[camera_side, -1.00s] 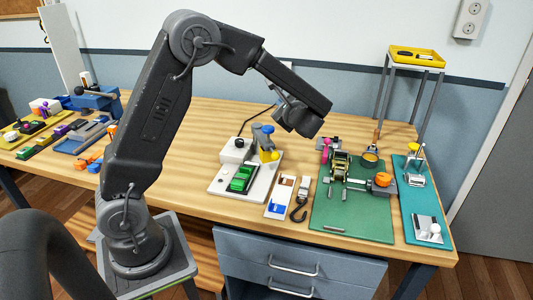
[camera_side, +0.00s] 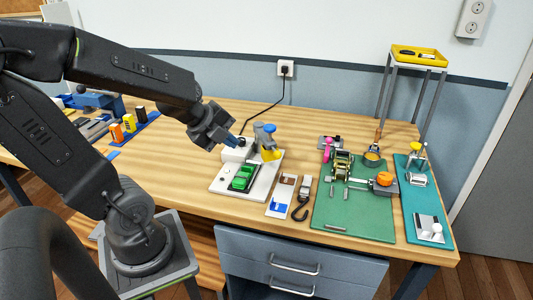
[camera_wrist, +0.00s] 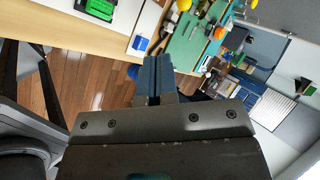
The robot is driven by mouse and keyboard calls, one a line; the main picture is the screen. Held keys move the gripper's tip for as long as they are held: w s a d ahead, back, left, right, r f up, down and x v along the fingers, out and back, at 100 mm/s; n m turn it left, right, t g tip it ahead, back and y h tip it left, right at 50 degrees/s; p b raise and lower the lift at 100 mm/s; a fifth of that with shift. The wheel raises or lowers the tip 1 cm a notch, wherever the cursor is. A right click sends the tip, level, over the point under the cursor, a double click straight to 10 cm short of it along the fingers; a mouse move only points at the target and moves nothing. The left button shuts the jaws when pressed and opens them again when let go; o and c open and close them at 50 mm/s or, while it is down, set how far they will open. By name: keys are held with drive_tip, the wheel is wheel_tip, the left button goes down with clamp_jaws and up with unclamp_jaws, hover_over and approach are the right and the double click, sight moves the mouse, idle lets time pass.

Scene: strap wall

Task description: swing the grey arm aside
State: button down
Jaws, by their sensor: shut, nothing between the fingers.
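A grey post-like piece (camera_side: 260,134) with a blue top and a yellow part at its side stands at the back right of a white board (camera_side: 262,187); I take it for the grey arm. A green block (camera_side: 243,178) lies on the board in front of it. My gripper (camera_side: 235,142) is left of the grey piece, near the white box (camera_side: 236,152) at the board's back left; I cannot tell whether it touches the box. Its blue fingers are shut and empty, and they also show in the wrist view (camera_wrist: 154,62). There the green block (camera_wrist: 101,8) is at the top edge.
A black cord (camera_side: 271,107) runs from the box to a wall socket (camera_side: 285,68). Right of the board are a white card (camera_side: 282,195), a black hook (camera_side: 302,198) and a green mat (camera_side: 342,222) with several parts. Bare wood lies left of the board.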

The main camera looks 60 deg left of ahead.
sight(275, 155)
drive_tip(key=w+r+x, duration=0.1)
drive_tip(key=w+x, duration=0.1)
drive_tip(key=x, duration=1.1)
drive_tip(key=shift+r, duration=0.4)
drive_tip(key=shift+w+a, duration=0.1)
drive_tip(key=shift+w+d+n+y, duration=0.2)
drive_tip(key=shift+w+n+y, duration=0.2)
drive_tip(key=shift+w, duration=0.1)
drive_tip(key=w+a+n+g+y, duration=0.1)
drive_tip(key=w+n+g+y, duration=0.1)
drive_tip(key=w+n+y, duration=0.3)
drive_tip(key=shift+w+n+g, duration=0.4)
drive_tip(key=shift+w+n, duration=1.4)
drive_tip(key=shift+w, duration=1.85)
